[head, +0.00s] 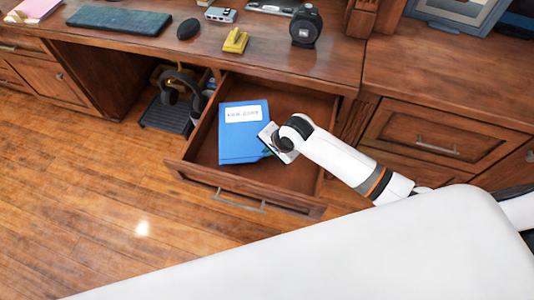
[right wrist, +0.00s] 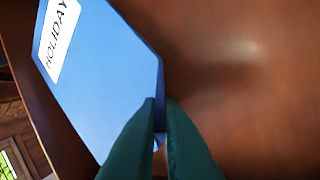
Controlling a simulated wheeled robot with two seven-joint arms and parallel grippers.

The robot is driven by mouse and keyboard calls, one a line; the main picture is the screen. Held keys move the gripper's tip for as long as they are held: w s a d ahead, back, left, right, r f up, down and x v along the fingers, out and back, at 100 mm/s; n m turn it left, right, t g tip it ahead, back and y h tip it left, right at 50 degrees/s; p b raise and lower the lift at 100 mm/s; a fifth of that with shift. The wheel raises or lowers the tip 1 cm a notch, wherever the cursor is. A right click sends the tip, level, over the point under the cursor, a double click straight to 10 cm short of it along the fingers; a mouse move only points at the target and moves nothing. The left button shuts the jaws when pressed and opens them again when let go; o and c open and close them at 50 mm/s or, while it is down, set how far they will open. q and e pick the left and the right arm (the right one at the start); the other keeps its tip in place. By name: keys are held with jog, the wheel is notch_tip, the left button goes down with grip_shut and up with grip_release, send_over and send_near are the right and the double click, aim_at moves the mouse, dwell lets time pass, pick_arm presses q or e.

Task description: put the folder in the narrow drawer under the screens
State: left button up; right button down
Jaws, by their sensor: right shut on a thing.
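The blue folder (head: 235,147) with a white label is inside the outline of the open wooden drawer (head: 296,177) under the desk. The label reads "HOLIDAY" in the right wrist view, where the folder (right wrist: 110,75) fills the upper left. My right gripper (head: 268,147) reaches into the drawer from the right. Its green fingers (right wrist: 162,122) are shut on the folder's edge. I cannot tell whether the folder touches the drawer floor. My left gripper is not in view.
The desk top above holds a keyboard (head: 119,20), a black mouse (head: 188,29), a yellow stapler (head: 235,41) and a black round device (head: 305,27). Headphones (head: 176,87) hang left of the drawer. A closed drawer (head: 437,135) is on the right. The wood floor is clear in front.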

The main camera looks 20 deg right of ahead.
aim_at(264, 160)
jog(key=shift+w+f+b, duration=0.1)
jog(key=shift+f+b, duration=0.25)
jog(key=shift+f, duration=1.65)
jog(key=shift+a+f, duration=0.1)
jog(key=c, duration=1.9)
grip_release()
jog(key=p+v, duration=0.2)
jog(key=v, duration=1)
